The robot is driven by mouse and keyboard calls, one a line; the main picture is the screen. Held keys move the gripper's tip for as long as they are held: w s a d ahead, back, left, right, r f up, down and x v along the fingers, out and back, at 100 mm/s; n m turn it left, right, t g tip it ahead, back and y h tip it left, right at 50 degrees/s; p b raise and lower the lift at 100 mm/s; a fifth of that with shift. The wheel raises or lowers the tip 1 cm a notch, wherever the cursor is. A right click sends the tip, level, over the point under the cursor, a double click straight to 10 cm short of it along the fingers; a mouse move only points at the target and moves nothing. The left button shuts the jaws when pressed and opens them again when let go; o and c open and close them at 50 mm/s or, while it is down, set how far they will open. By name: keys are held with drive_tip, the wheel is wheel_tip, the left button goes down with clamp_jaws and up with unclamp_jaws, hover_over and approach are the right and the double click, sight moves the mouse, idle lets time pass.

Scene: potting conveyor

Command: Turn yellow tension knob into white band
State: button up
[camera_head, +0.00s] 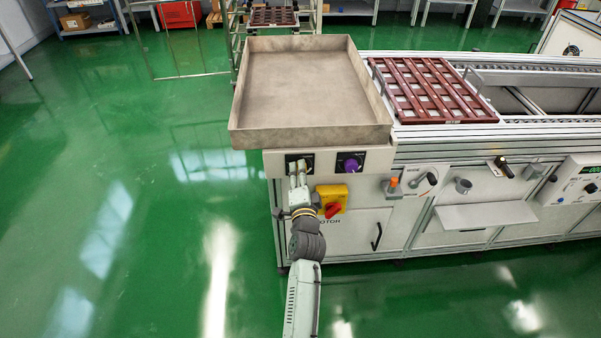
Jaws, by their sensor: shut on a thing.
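My gripper (298,170) is at the left dial (308,157) on the front panel of the machine, below the grey tray. It is shut on the knob there. My fingers cover nearly all of this knob, so its colour and pointing direction cannot be made out. The dial's dark plate shows around my fingertips. I cannot make out a white band on it.
A purple knob (351,165) sits just right of my gripper. Below is a yellow box with a red rotary switch (332,210). The grey tray (310,135) overhangs above. An orange-topped button (393,184) is farther right. Green floor (150,230) is clear at left.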

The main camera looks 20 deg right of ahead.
idle(0.4)
drive_tip(key=o, duration=1.2)
drive_tip(key=shift+c, duration=0.2)
drive_tip(key=shift+s, duration=0.15)
drive_tip(key=v, duration=0.7)
drive_tip(key=shift+s, duration=0.15)
